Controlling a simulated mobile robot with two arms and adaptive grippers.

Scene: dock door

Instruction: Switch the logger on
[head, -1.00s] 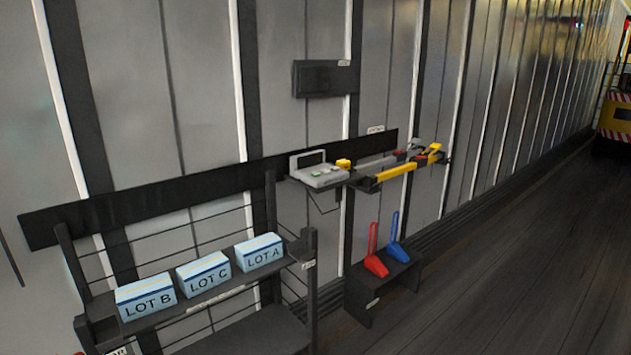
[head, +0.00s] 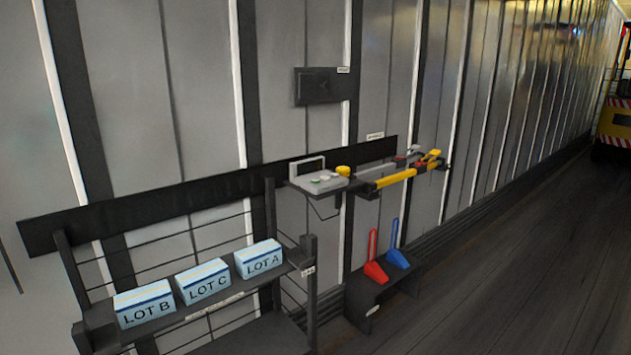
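A small grey device with a raised dark screen and a green and a pale button on its top, which looks like the logger (head: 318,181), sits on a small wall shelf. A yellow round piece (head: 343,170) stands at its right end. The device is too small to tell whether it is on. Neither of my grippers shows in the head view.
A rack (head: 290,258) at left holds boxes LOT B (head: 145,305), LOT C (head: 203,281) and LOT A (head: 259,259). A low stand (head: 372,298) holds red (head: 375,268) and blue (head: 397,257) tools.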

